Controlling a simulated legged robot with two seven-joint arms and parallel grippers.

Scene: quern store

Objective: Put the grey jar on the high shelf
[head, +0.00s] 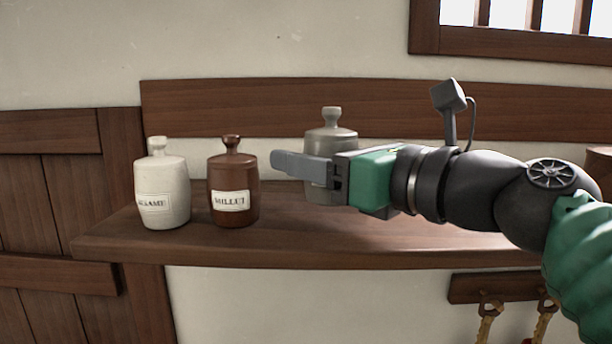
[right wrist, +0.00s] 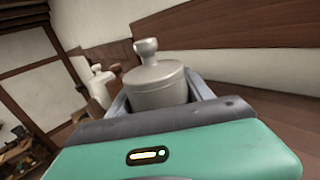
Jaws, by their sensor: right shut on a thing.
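The grey jar (head: 331,127) is upright at the shelf, right of the other two jars in the head view. My right gripper (head: 306,168) is shut on it, with one finger across its front. The gripper hides much of the jar's body, and I cannot tell whether its base touches the wood. In the right wrist view the jar (right wrist: 156,85) stands between the two fingers (right wrist: 160,100), its knobbed lid clear above them. The wooden shelf (head: 300,247) runs along the wall. My left gripper is not in view.
A white jar labelled SESAME (head: 163,185) and a brown jar labelled MILLET (head: 233,183) stand on the shelf to the left. A barred window (head: 520,42) is at upper right. Tools hang from a wooden rail (head: 490,288) below the shelf. Some shelf is bare in front of the jars.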

